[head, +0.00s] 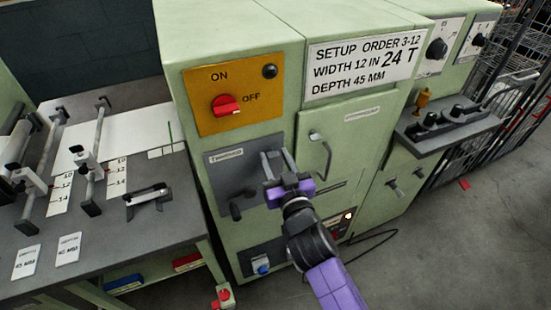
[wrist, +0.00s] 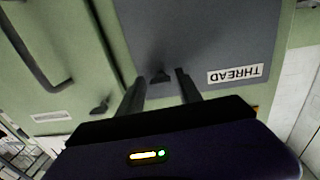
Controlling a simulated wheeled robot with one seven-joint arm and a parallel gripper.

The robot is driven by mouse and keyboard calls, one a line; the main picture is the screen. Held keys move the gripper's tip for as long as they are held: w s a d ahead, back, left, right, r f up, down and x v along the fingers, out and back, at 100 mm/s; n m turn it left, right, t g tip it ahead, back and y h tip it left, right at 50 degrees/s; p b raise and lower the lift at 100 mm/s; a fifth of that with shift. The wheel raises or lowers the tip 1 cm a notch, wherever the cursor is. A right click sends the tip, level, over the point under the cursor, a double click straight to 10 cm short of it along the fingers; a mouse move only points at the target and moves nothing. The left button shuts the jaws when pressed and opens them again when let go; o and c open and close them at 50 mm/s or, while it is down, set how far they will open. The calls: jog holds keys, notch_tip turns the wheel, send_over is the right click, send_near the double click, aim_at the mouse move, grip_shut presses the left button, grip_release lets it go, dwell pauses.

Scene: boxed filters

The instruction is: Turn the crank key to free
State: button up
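My gripper (head: 275,154) is open in front of the dark grey panel (head: 222,178) on the green machine; its label reads THREAD in the wrist view. The two fingers (wrist: 159,76) are spread with a gap between them. A small dark knob-like piece (wrist: 160,76) shows between the fingertips, apart from both. I cannot tell whether it is the crank key. A dark handle (head: 236,211) sticks out at the panel's lower left in the head view. The head view does not show clearly what lies behind the fingers.
A curved door handle (head: 323,155) is just right of the gripper. Above are a red ON/OFF switch (head: 227,105) and a setup order sign (head: 363,67). A shelf (head: 450,133) juts out at the right. A grey table (head: 110,235) with fixtures stands at the left.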

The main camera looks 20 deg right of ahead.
grip_shut()
jog(key=shift+n, duration=0.3)
jog(key=shift+f+n+t+y+p, duration=0.1)
jog(key=shift+n+t+y+p, duration=0.4)
jog(key=shift+n, duration=4.05)
jog(key=shift+n+y+p, duration=0.3)
jog(key=shift+n+p, duration=0.45)
jog(key=shift+n, duration=3.8)
jog(key=shift+o, duration=1.8)
grip_release()
